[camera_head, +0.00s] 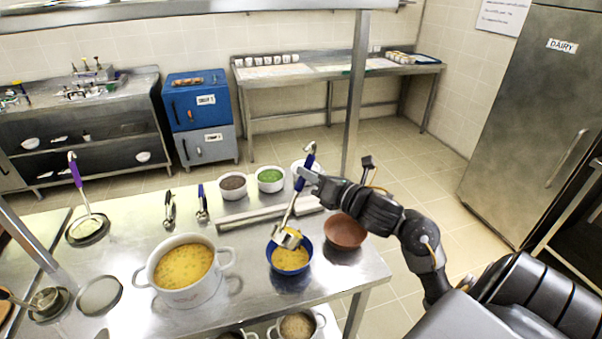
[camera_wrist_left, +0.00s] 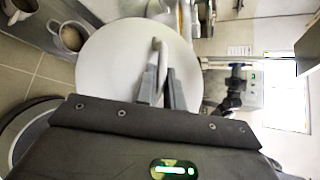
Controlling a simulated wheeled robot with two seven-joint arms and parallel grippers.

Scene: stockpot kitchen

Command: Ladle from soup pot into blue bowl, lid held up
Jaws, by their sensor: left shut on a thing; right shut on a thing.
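The white soup pot (camera_head: 190,297) stands uncovered on the steel counter, with yellow soup inside. The blue bowl (camera_head: 273,262) is to its right and holds yellow soup. My right gripper (camera_head: 308,177) is shut on the blue-handled ladle (camera_head: 291,211). The ladle slants down, its scoop over the back of the blue bowl; I cannot tell whether it touches the bowl or what is in it. In the left wrist view, my left gripper (camera_wrist_left: 160,88) is shut at the middle of the large pale round lid (camera_wrist_left: 105,65). The left gripper and lid do not show in the head view.
A brown bowl (camera_head: 346,231) stands right of the blue bowl. White pots with dark (camera_head: 234,192) and green (camera_head: 270,186) contents stand behind. A steel post (camera_head: 357,90) rises behind my right gripper.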

